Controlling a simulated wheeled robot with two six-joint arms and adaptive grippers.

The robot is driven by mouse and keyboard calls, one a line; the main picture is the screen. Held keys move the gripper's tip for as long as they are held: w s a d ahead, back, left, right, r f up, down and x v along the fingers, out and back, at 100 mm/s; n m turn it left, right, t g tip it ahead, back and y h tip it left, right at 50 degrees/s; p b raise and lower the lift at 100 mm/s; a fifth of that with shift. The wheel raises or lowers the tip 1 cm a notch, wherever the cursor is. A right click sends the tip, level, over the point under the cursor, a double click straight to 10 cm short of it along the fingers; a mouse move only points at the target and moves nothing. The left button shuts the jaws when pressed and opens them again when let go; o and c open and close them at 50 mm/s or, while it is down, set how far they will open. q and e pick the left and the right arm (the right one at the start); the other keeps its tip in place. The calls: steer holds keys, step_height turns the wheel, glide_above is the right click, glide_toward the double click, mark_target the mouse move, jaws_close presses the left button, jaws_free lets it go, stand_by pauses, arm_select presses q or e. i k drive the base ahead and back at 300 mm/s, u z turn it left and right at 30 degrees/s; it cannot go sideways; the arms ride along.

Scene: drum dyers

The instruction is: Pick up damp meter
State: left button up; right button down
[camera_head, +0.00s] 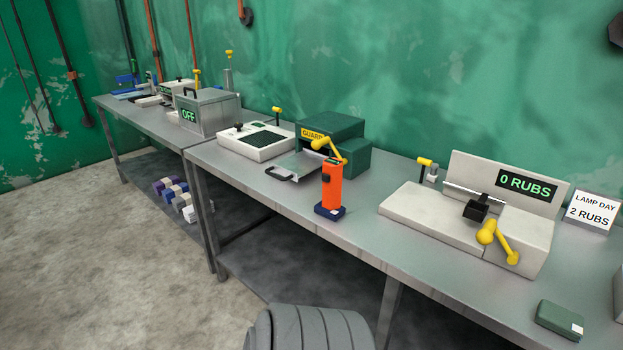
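An orange upright handheld device (332,188), which looks like the damp meter, stands on a small dark blue base (329,213) near the front edge of the metal bench (352,236). It has a small dark display at its top and a black part on its side. Nothing is holding it. Neither of my grippers is in view.
Behind the device are a dark green machine marked GUARD (345,130) with a yellow lever and a metal tray (297,166).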

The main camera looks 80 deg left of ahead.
mark_target(333, 166)
steer(key=u, duration=1.05)
steer(key=i, duration=0.95)
steer(key=u, duration=0.9)
